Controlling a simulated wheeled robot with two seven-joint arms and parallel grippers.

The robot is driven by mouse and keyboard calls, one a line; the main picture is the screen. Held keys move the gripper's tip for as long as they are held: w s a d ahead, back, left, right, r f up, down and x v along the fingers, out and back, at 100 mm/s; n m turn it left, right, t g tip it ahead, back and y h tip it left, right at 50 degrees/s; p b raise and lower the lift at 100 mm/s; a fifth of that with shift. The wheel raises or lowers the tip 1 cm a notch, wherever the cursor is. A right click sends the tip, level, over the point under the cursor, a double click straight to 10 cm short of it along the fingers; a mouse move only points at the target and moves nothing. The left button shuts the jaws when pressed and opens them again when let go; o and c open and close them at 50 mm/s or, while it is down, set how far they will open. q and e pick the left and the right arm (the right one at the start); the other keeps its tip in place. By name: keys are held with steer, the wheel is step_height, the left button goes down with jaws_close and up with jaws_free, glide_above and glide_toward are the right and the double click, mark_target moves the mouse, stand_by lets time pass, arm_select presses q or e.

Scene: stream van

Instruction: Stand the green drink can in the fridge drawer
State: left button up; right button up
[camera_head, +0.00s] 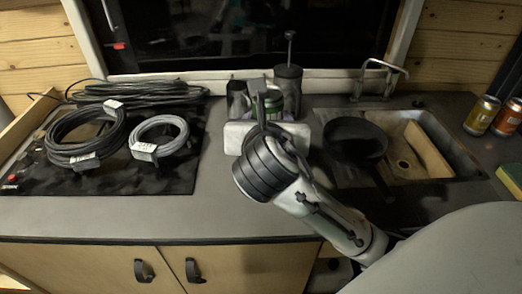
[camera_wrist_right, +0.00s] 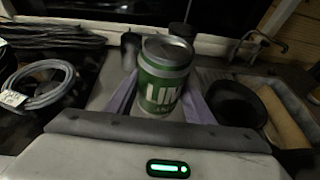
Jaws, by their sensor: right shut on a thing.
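The green drink can (camera_wrist_right: 163,78) with white lettering stands upright between the two fingers of my right gripper (camera_wrist_right: 160,98) in the right wrist view. The fingers are shut on its sides. In the head view my right gripper (camera_head: 265,112) is over the back middle of the counter, and part of the can (camera_head: 273,98) shows behind it. I cannot tell whether the can touches the counter. No open fridge drawer is visible. My left gripper is not in view.
Cable coils (camera_head: 88,135) lie on the dark hob at left. A black pan (camera_head: 355,138) sits over the sink's (camera_head: 418,125) left part. A dark cylinder (camera_head: 288,90) stands close behind the can. Two other cans (camera_head: 481,115) stand far right. The front-left counter (camera_head: 150,215) is clear.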

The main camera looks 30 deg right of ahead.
steer(key=f, duration=0.9)
steer(key=shift+w+d+f, duration=0.2)
steer(key=shift+w+f, duration=0.05)
steer(key=shift+w, duration=0.05)
steer(key=shift+f, duration=0.1)
steer(key=o, duration=1.3)
